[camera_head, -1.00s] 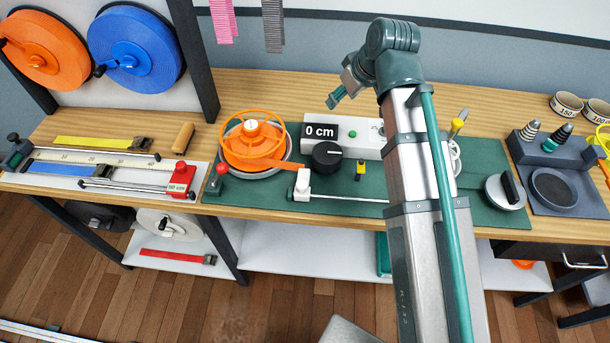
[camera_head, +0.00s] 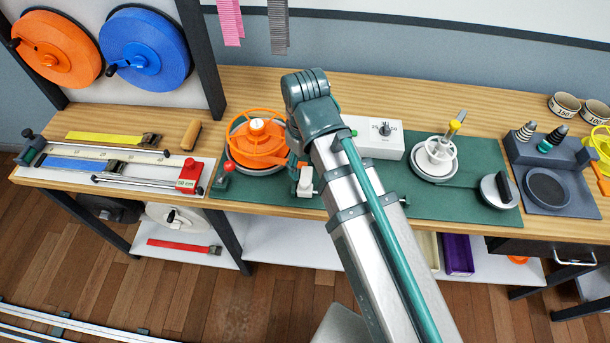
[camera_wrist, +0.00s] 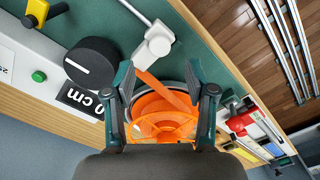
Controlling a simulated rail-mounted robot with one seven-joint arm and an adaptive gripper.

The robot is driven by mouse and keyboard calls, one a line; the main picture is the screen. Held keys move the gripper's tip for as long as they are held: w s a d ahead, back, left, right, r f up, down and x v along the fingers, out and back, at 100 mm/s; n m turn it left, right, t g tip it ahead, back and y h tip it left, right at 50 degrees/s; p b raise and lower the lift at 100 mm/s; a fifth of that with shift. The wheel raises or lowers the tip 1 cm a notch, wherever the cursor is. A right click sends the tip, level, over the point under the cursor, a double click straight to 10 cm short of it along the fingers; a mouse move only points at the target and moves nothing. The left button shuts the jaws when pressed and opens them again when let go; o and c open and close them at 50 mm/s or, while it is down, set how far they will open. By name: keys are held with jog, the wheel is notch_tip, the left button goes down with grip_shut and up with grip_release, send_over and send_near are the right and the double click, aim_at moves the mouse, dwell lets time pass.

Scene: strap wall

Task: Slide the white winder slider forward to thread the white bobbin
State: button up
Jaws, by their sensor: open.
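The white winder slider (camera_head: 305,184) is a small white block on a thin rail at the front of the green mat, right of the orange reel. In the wrist view the slider (camera_wrist: 158,42) lies just beyond my fingertips, between their lines and not held. My gripper (camera_wrist: 158,80) is open and empty. In the head view my gripper (camera_head: 296,165) is mostly hidden by my wrist, above and behind the slider. The white bobbin (camera_head: 437,152) stands on a round plate at the mat's right side, with my arm clear of it.
The orange reel (camera_head: 258,140) stands close to my gripper's left. A black knob (camera_wrist: 90,62) and a cm display (camera_wrist: 78,98) are beside my left finger. A red-knobbed lever (camera_head: 229,167) is at the mat's left end. A white control box (camera_head: 375,138) stands behind.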

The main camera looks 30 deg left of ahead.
aim_at(305, 181)
jog(key=shift+f+p, duration=0.4)
jog(key=shift+f, duration=2.65)
jog(key=shift+c, duration=0.2)
grip_shut()
